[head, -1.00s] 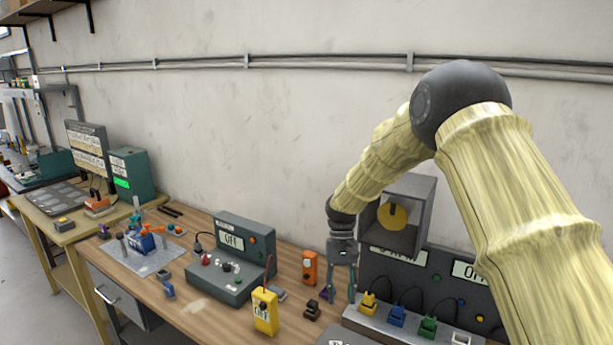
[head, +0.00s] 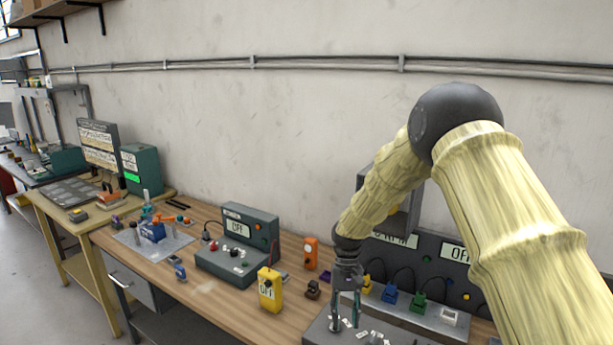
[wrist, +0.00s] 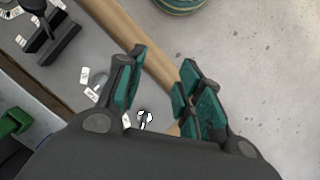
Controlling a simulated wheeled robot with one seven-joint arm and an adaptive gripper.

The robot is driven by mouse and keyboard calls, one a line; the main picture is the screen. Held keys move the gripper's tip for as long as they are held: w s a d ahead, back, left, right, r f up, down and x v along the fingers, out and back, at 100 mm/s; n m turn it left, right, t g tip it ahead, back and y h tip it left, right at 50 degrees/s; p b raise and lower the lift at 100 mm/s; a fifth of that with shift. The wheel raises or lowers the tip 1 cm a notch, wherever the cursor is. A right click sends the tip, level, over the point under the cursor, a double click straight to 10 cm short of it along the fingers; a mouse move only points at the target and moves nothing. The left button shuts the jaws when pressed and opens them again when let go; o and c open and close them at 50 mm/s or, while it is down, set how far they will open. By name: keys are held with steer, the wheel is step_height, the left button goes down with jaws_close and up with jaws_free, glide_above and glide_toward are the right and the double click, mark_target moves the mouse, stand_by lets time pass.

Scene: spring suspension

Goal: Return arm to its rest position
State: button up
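My gripper (head: 346,309) hangs fingers-down from my arm at the right of the head view, over a grey board near the bench's front edge. In the wrist view my gripper (wrist: 160,95) has its two green-padded fingers apart, with nothing between them but the bench edge and floor below. My arm rises to a dark elbow joint and stays bent over the bench.
The wooden bench (head: 205,290) holds a grey OFF box (head: 235,250), a yellow meter (head: 269,290) and an orange device (head: 310,253). Coloured connectors, including a blue one (head: 390,293), stand near my gripper. The grey board (head: 385,335) bears small white labels. Floor shows at left.

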steer(key=s+d+f+t, duration=0.1)
steer(key=s+d+f, duration=0.2)
steer(key=s+f, duration=0.7)
steer(key=s+d+f+t, duration=0.1)
steer(key=s+d+f, duration=0.2)
steer(key=s+f, duration=0.7)
steer(key=s+d+f+t, duration=0.1)
steer(key=s+d+f, duration=0.1)
steer(key=s, duration=0.7)
steer(key=s+d+f+b, duration=0.1)
steer(key=s+d+f, duration=0.15)
steer(key=s, duration=0.55)
steer(key=s+d+f+t, duration=0.1)
steer(key=s+d+f, duration=0.15)
steer(key=s, duration=0.65)
step_height(320, 180, down, 14)
steer(key=b, duration=1.4)
steer(key=shift+w+a+f, duration=0.15)
steer(key=shift+a, duration=0.2)
